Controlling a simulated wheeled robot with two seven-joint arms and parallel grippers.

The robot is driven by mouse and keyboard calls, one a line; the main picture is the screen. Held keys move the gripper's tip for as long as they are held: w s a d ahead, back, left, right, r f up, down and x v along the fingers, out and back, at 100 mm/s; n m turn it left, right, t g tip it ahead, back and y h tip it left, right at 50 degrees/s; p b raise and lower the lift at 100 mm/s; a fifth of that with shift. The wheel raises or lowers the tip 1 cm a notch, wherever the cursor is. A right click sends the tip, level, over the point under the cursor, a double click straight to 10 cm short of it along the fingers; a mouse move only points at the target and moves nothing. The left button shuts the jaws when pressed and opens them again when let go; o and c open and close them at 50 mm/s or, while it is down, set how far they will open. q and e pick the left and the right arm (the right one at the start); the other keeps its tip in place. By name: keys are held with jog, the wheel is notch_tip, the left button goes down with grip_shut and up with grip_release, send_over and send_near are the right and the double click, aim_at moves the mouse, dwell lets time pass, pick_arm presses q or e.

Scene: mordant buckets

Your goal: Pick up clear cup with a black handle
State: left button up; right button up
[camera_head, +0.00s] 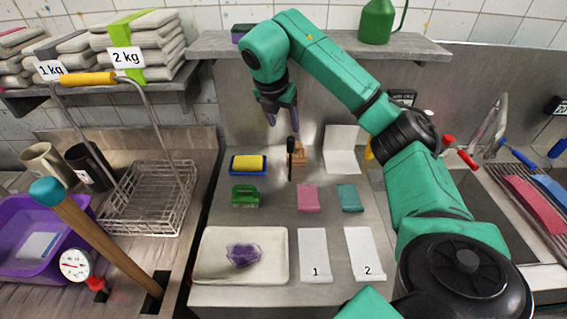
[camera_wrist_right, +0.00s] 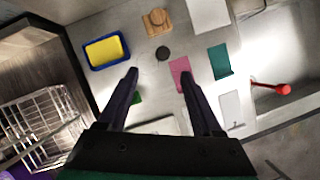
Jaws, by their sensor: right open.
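A slim upright black handle (camera_head: 290,147) stands in the middle of the steel counter; I cannot clearly make out any clear cup body at it. In the right wrist view a dark round top (camera_wrist_right: 163,53), probably this handle seen from above, lies just beyond the fingertips and between their lines. My right gripper (camera_head: 283,122) is open and empty, pointing down above and close to the handle in the head view. Its two dark fingers also show spread in the wrist view (camera_wrist_right: 158,74). My left gripper is not in view.
Near the handle are a yellow sponge in a blue tray (camera_head: 233,165), a wooden piece (camera_wrist_right: 157,21), a green brush (camera_head: 245,194), a pink pad (camera_head: 308,197) and a teal pad (camera_head: 348,197). A wire basket (camera_head: 155,215) stands left. A shelf (camera_head: 330,42) hangs behind.

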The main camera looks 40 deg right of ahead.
aim_at(290, 140)
jog(key=x, duration=0.3)
jog(key=shift+s+f, duration=0.35)
jog(key=shift+f, duration=0.05)
jog(key=p+x, duration=0.1)
jog(key=x, duration=0.1)
jog(key=p+x, duration=0.1)
jog(key=x, duration=0.1)
jog(key=p+x, duration=0.1)
jog(key=x, duration=0.2)
jog(key=shift+w+d, duration=0.15)
jog(key=shift+d, duration=0.15)
jog(key=shift+f, duration=0.1)
jog(key=shift+w+f, duration=0.1)
grip_shut()
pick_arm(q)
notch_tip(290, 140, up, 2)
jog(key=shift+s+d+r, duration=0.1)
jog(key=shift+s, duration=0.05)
